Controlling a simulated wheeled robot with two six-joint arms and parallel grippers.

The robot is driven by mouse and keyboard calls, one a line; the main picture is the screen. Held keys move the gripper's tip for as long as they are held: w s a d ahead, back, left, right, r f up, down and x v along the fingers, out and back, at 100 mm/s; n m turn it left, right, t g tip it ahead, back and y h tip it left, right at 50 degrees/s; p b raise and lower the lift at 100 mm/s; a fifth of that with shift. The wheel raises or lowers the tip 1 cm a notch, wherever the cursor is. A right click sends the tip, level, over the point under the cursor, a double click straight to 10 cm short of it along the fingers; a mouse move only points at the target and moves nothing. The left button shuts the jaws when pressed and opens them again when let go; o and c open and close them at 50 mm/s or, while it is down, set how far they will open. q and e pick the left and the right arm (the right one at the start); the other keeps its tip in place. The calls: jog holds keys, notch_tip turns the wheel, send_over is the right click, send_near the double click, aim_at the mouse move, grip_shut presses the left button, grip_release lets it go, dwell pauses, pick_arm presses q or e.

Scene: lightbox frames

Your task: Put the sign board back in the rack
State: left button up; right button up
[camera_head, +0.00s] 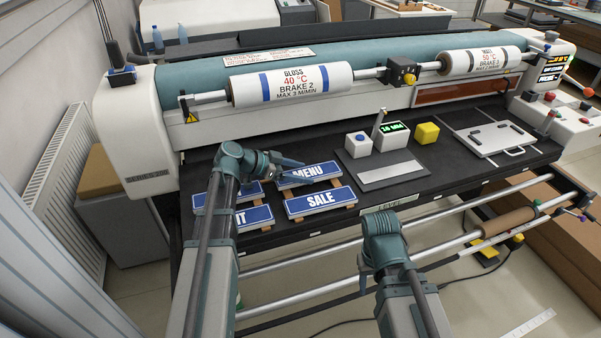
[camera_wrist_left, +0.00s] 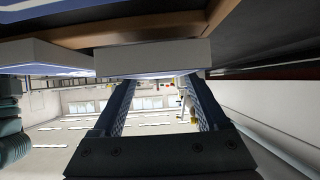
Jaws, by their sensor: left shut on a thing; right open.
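Several blue sign boards with white edges lie on a low wooden rack (camera_head: 262,201) on the machine's black bed. The MENU board (camera_head: 309,173) is at the back right and the SALE board (camera_head: 320,201) at the front right. A board ending in T (camera_head: 255,216) is at the front left, partly behind my left arm. Another board (camera_head: 250,190) behind it is mostly hidden. My left gripper (camera_head: 290,162) is at the MENU board, shut on it. In the left wrist view a pale board edge (camera_wrist_left: 152,58) lies at the fingertips. My right gripper's fingers do not show.
A metal plate (camera_head: 390,174), a white box with a green display (camera_head: 391,135) and a yellow block (camera_head: 427,133) stand right of the boards. Large rollers (camera_head: 290,84) run behind them. Metal bars (camera_head: 300,262) cross in front of the bed.

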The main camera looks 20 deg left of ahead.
pick_arm(q)
jog(key=shift+s+f, duration=0.1)
jog(key=shift+f, duration=0.2)
jog(key=o, duration=1.5)
jog(key=shift+s+d, duration=0.1)
jog(key=shift+r, duration=0.25)
jog(key=p+v, duration=0.3)
jog(key=v, duration=0.3)
jog(key=p+v, duration=0.3)
jog(key=v, duration=0.3)
jog(key=shift+r+p, duration=0.3)
